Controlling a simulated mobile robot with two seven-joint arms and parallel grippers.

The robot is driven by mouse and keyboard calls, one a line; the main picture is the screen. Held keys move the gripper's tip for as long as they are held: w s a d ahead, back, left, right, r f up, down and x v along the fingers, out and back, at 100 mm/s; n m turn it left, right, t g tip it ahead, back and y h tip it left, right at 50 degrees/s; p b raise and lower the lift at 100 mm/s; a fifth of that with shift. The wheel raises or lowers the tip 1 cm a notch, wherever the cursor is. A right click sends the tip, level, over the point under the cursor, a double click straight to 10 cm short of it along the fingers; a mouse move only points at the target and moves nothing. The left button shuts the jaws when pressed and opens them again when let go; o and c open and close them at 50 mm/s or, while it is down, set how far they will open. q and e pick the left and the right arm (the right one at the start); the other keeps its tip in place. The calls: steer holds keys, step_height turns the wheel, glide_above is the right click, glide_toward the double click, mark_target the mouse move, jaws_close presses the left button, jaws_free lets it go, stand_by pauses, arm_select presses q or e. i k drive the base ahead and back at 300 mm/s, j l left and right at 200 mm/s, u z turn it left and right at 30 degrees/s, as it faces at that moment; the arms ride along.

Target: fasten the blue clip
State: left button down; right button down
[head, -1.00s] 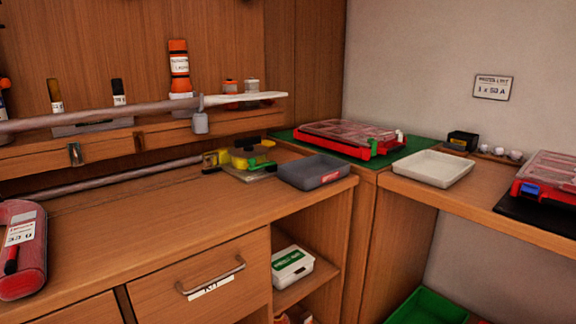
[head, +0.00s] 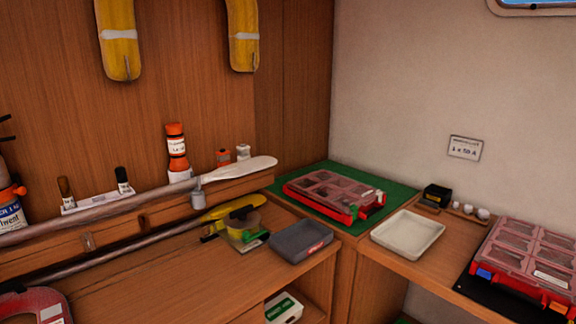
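The blue clip (head: 484,274) is on the front edge of a red case (head: 465,268) with a clear lid, at the far right of the head view. The lid lies down over the compartments. The clip is small here, and I cannot tell whether it is fastened. A yellow-orange clip (head: 557,307) is farther right on the same front edge. The case's right end is cut off by the picture's edge. Neither of my grippers is in view.
The case stands on a black mat (head: 462,284) on the right-hand counter. A white tray (head: 407,234) is left of it. Another red case (head: 335,194) lies on a green mat (head: 391,200) in the corner. A grey tray (head: 300,242) and yellow tools (head: 238,215) sit on the left counter.

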mark_target(484, 274)
steer(key=z, duration=1.55)
